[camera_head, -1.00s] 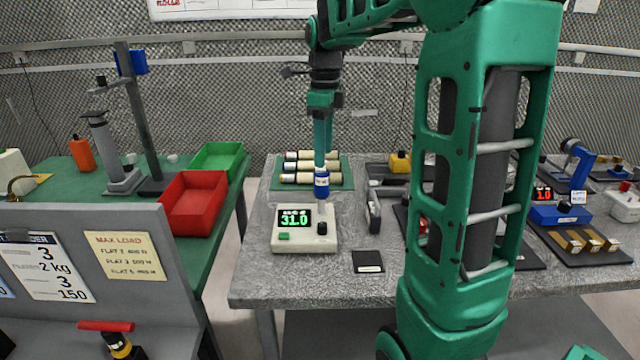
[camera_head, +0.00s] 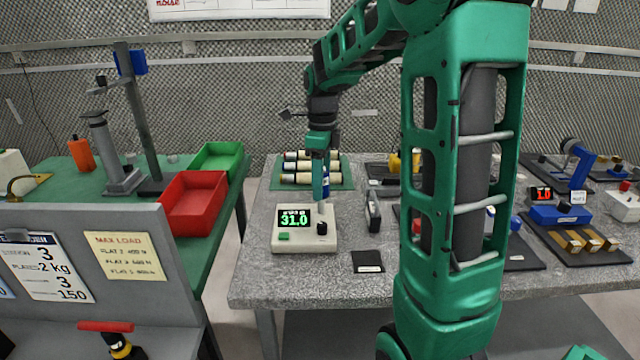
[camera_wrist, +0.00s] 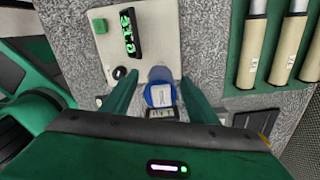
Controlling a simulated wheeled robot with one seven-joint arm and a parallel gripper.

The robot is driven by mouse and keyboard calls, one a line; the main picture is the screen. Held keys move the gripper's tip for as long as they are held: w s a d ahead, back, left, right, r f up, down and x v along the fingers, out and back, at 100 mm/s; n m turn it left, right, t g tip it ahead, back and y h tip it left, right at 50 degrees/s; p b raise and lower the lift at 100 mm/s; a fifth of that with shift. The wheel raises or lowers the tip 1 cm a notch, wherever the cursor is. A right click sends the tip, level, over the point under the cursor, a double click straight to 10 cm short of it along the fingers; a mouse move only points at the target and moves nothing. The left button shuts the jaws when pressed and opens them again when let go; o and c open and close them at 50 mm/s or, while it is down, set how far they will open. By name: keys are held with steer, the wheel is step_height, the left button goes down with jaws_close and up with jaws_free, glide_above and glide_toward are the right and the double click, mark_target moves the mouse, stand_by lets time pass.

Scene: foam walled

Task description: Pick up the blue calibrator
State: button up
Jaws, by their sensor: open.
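The blue calibrator (camera_wrist: 157,95) is a short blue cylinder with a pale label. In the wrist view it lies between the two green fingers of my gripper (camera_wrist: 159,77), which is open with a finger on either side. Whether the fingers touch it is unclear. In the head view the calibrator (camera_head: 326,187) is mostly hidden behind my gripper (camera_head: 319,192), which points down just behind the white meter box. The calibrator's base is hidden there.
The white meter box (camera_head: 290,240) with a green "31.0" display stands right in front. Several cream cylinders lie on a green mat (camera_head: 345,180) behind. A small black pad (camera_head: 367,261) lies at front right. Red (camera_head: 190,205) and green (camera_head: 215,160) bins stand on the left table.

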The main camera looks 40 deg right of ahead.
steer(key=c, duration=1.1)
steer(key=shift+c, duration=0.2)
